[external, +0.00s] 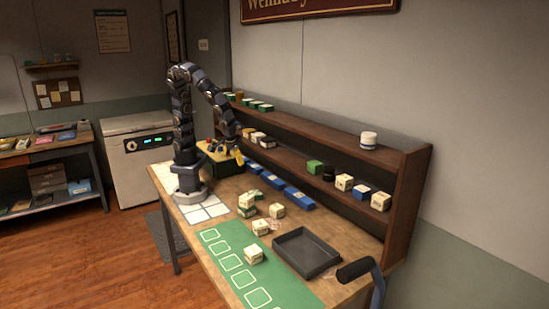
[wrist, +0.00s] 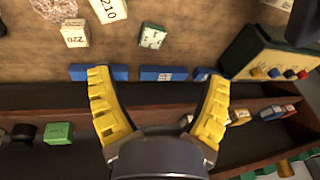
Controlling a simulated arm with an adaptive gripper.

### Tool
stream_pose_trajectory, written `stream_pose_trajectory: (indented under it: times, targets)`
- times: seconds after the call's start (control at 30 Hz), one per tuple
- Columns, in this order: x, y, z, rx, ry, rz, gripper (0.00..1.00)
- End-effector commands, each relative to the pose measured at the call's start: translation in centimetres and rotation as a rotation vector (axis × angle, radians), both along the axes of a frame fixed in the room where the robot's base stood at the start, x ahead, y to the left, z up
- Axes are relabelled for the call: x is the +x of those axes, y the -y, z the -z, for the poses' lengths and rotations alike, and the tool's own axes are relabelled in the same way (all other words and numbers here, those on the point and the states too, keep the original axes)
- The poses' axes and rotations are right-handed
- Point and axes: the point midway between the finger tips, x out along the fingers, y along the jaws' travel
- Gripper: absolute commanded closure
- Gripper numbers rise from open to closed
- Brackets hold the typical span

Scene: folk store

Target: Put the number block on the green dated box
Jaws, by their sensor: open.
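My gripper (external: 236,155) is open and empty, held in the air by the shelf; its yellow fingers (wrist: 157,76) spread apart in the wrist view. A cream block marked 210 (wrist: 108,9) is cut by the top edge there. A cream block marked 220 (wrist: 75,38) stands left of it and also shows on the table in the external view (external: 277,211). A white block with green markings (wrist: 152,36) lies beyond the fingertips. In the external view, a cream block (external: 246,200) appears stacked on a green-edged one (external: 247,212). I cannot tell which is the green dated box.
Blue boxes (wrist: 163,74) line the shelf's foot. A green box with coloured knobs (wrist: 268,52) stands right in the wrist view. The wooden shelf (external: 412,200) holds small blocks. A dark tray (external: 305,252) and green mat (external: 235,260), with another block (external: 253,254), occupy the table's front.

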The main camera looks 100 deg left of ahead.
Motion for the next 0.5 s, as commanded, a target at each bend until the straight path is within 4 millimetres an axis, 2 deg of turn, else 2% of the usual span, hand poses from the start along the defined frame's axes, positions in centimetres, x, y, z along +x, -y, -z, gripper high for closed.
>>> stream_pose_trajectory:
  times: [0.03,0.1,0.2,0.4,0.5]
  targets:
    - [-1.3,-1.8,-1.7,-0.044,-0.043,0.063,0.22]
    - [-3.5,-3.7,-3.3,-0.104,-0.113,0.191,0.22]
    - [-7.0,-5.6,-5.1,-0.193,-0.188,0.391,0.22]
    - [-12.2,-6.8,-6.9,-0.317,-0.252,0.731,0.22]
    - [-13.4,-6.8,-7.2,-0.344,-0.261,0.827,0.22]
